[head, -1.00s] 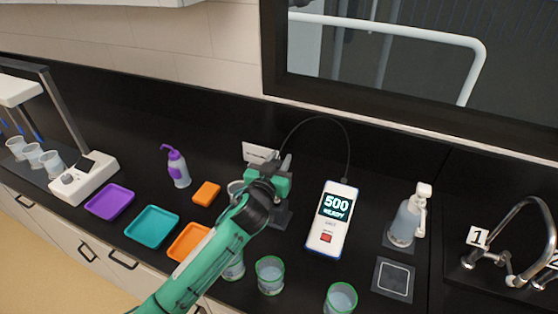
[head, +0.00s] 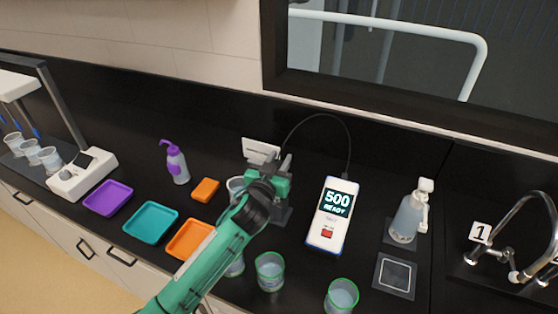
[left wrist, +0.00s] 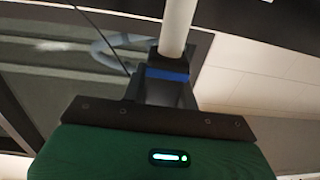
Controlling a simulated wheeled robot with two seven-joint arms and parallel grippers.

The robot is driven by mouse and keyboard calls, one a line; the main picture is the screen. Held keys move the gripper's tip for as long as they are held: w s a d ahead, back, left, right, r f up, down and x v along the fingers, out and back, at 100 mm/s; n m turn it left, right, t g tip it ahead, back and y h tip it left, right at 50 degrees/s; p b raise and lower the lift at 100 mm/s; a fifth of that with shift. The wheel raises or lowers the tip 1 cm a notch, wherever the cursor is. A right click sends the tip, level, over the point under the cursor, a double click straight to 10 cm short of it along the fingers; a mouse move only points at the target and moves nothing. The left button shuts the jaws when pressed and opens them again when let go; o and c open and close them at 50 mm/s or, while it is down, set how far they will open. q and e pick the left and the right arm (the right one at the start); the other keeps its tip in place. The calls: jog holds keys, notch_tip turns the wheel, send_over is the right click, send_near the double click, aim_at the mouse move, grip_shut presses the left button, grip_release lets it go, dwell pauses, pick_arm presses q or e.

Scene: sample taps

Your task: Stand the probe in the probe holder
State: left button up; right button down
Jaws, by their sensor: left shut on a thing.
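My left gripper (head: 284,167) is above the counter's middle, left of the meter, and is shut on the probe. In the left wrist view the gripper (left wrist: 165,92) holds the probe (left wrist: 178,28), a pale shaft with a blue band below it. In the head view the probe is mostly hidden by my gripper and arm. A dark stand (head: 280,214), which seems to be the probe holder, shows just below and behind the gripper; I cannot tell whether the probe touches it. My right gripper is not in view.
The white meter (head: 328,216) reads 500 READY; its thin cable arches toward the gripper. Beakers (head: 270,272) stand in front. Coloured trays (head: 151,222), an orange block (head: 205,189) and a purple-topped bottle (head: 177,166) are left. A dispenser bottle (head: 405,218) and tap (head: 520,240) are right.

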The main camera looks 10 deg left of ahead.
pick_arm(q)
jog(key=shift+f+b, duration=0.85)
jog(key=shift+f, duration=0.35)
jog(key=shift+f+b, duration=0.6)
jog(key=shift+f, duration=0.25)
jog(key=shift+f+b, duration=0.6)
jog(key=shift+f, duration=0.2)
jog(key=o, duration=1.6)
jog(key=shift+s+r, duration=0.1)
jog(key=shift+s, duration=0.05)
